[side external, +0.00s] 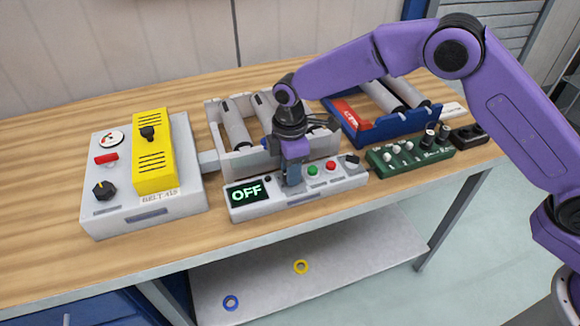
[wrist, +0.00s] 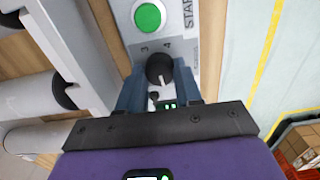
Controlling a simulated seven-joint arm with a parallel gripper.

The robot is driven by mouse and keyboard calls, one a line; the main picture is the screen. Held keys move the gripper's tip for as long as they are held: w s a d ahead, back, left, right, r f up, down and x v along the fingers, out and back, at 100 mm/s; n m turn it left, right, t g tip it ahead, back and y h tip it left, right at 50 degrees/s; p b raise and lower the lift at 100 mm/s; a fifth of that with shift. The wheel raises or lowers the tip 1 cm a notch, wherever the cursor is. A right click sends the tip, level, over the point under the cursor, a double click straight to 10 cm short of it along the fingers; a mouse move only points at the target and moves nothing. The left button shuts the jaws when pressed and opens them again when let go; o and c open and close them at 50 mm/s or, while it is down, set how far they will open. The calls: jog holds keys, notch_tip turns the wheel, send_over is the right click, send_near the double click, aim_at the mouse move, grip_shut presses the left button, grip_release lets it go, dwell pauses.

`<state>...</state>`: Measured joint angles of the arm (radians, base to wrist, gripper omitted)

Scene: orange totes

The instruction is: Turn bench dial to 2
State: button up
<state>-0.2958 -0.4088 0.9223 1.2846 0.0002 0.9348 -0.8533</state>
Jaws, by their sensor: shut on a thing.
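The black bench dial (wrist: 159,68) sits on the light grey control panel between my fingers in the wrist view. Printed numbers 3 and 4 show just above it; its other markings are hidden. A pale pointer line shows on its lower part. My gripper (wrist: 160,86) is shut on the dial, one finger on each side. In the side view my gripper (side external: 292,178) reaches down onto the control panel (side external: 305,199) and hides the dial. The panel's display (side external: 246,194) reads OFF in green.
A green button (side external: 313,171), a red button (side external: 330,166) and another black knob (side external: 351,162) are right of my gripper. A conveyor with grey rollers (side external: 236,127) stands behind. A grey box with a yellow cover (side external: 153,152) is left, a green control box (side external: 410,153) right.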

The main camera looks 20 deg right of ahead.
jog(key=m, duration=0.5)
jog(key=shift+m, duration=0.3)
jog(key=m, duration=0.9)
jog(key=shift+r, duration=0.1)
jog(key=shift+m, duration=2.2)
jog(key=o, duration=1)
jog(key=shift+o, duration=0.2)
notch_tip(320, 180, up, 17)
jog(key=shift+r, duration=0.2)
